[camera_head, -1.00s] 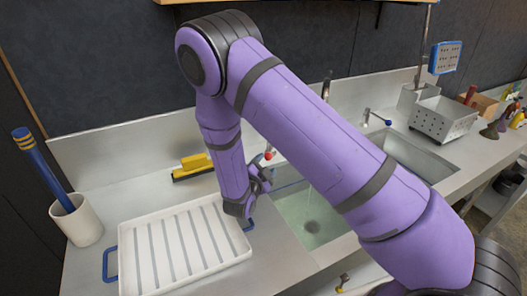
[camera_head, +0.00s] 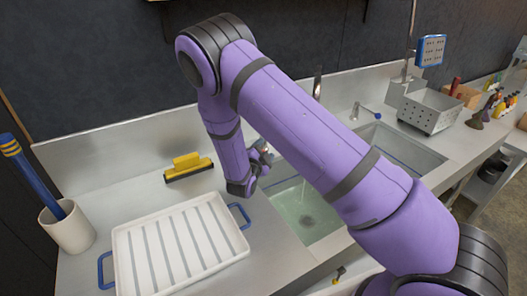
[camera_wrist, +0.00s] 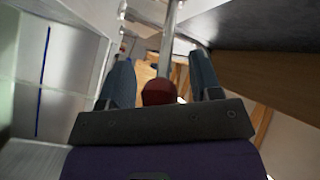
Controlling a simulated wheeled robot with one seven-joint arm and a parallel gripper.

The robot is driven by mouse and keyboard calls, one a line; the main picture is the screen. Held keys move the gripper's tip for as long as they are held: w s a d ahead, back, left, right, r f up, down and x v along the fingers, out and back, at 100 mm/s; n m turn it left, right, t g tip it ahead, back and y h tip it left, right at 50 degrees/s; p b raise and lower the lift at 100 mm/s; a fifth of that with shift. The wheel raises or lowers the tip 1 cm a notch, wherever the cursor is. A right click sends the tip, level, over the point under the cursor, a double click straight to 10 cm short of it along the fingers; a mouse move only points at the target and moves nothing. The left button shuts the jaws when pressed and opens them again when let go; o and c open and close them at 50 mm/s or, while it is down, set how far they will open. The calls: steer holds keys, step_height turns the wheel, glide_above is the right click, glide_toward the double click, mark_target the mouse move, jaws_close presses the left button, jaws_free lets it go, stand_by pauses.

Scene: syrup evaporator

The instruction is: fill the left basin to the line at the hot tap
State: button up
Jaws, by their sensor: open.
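The left basin (camera_head: 326,232) holds pale green water, with its drain visible through it. A thin stream seems to fall into it. A blue line (camera_head: 287,184) shows on its back wall; a blue line also shows at the left in the wrist view (camera_wrist: 43,82). My gripper (camera_head: 266,158) is at the basin's back left corner, partly hidden by my arm. In the wrist view my gripper (camera_wrist: 163,78) is open, with the hot tap's dark red knob (camera_wrist: 158,93) between its fingers. I cannot tell whether they touch it. The knob is hidden in the head view.
A white ribbed tray (camera_head: 128,262) with blue handles lies left of the basin. A blue-knobbed tap (camera_head: 376,115), right basin (camera_head: 425,160) and perforated metal box (camera_head: 430,115) are to the right.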

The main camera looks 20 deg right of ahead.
jaws_close()
steer(key=shift+w+a+m+g+h, duration=0.4)
steer(key=shift+a+m+g+h, duration=0.35)
steer(key=shift+g, duration=0.25)
steer(key=shift+w+a+m+g+h, duration=0.35)
steer(key=shift+a+m+g+h, duration=0.15)
steer(key=shift+m+g+h, duration=0.45)
steer(key=shift+w+a+m+g+h, duration=0.4)
steer(key=shift+a+m+g+h, duration=0.25)
steer(key=shift+g, duration=0.4)
jaws_free()
